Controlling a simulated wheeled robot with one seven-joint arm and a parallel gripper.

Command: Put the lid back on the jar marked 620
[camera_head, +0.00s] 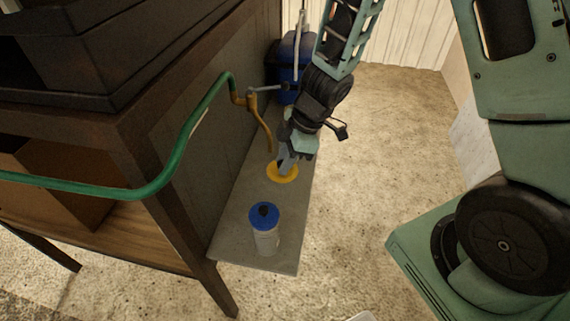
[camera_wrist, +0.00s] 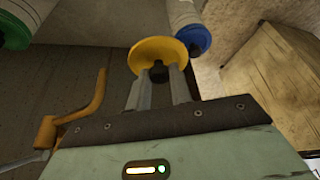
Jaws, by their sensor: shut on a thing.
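The yellow lid (camera_head: 284,178) is a round disc with a dark knob. It also shows in the wrist view (camera_wrist: 146,50). My gripper (camera_head: 284,165) is shut on its knob, with the two grey fingers on either side in the wrist view (camera_wrist: 160,77). A pale jar (camera_head: 266,243) with a blue lid (camera_head: 257,219) stands upright on the narrow grey shelf, nearer the front than my gripper. I see no jar body below the yellow lid and cannot tell its height above the shelf. No marking 620 is readable.
In the wrist view, a green-lidded jar (camera_wrist: 14,32) is at the upper left. A yellow-brown lever (camera_head: 263,127) and a green rail (camera_head: 188,130) are close left of my arm, along the dark wooden rack (camera_head: 180,165).

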